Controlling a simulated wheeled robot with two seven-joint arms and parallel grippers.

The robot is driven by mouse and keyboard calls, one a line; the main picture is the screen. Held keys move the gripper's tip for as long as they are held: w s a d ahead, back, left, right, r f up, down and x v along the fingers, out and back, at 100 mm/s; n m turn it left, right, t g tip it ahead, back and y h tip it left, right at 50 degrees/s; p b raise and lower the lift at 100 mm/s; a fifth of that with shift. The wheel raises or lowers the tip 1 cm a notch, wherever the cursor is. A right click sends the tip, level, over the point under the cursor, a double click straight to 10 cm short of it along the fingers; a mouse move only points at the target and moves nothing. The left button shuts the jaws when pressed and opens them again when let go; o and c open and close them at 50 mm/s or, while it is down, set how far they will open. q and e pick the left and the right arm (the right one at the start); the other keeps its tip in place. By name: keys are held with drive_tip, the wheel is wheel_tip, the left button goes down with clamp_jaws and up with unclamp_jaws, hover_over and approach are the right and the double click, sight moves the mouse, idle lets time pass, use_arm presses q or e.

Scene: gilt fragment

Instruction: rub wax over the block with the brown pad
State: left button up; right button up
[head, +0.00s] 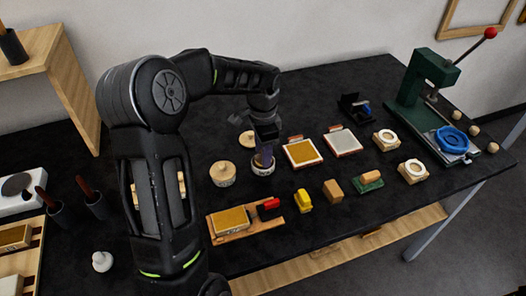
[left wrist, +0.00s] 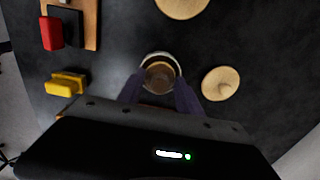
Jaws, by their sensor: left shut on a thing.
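The block (head: 232,218), with a gold-brown top, lies on a wooden board beside a red clamp (head: 268,205); the board's end shows in the left wrist view (left wrist: 88,20). My left gripper (head: 263,158) is over the open round jar (head: 262,172). Its purple fingers (left wrist: 160,92) are shut on a round brown thing (left wrist: 160,75), seemingly the brown pad, at the mouth of the jar (left wrist: 158,54). Fingers and rim partly hide it, so I cannot tell whether it touches the jar's contents. My right gripper is not in view.
A lidded round jar (head: 222,176) stands left of the open jar, and a loose knobbed lid (head: 248,139) lies behind. A yellow piece (head: 303,201), a tan block (head: 333,190) and a green-based brush (head: 369,182) lie to the right. A green press (head: 430,85) stands at far right.

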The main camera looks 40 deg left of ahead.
use_arm(q)
drive_tip(key=shift+f, duration=0.1)
drive_tip(key=shift+r+p, duration=2.6)
drive_tip(key=shift+r, duration=1)
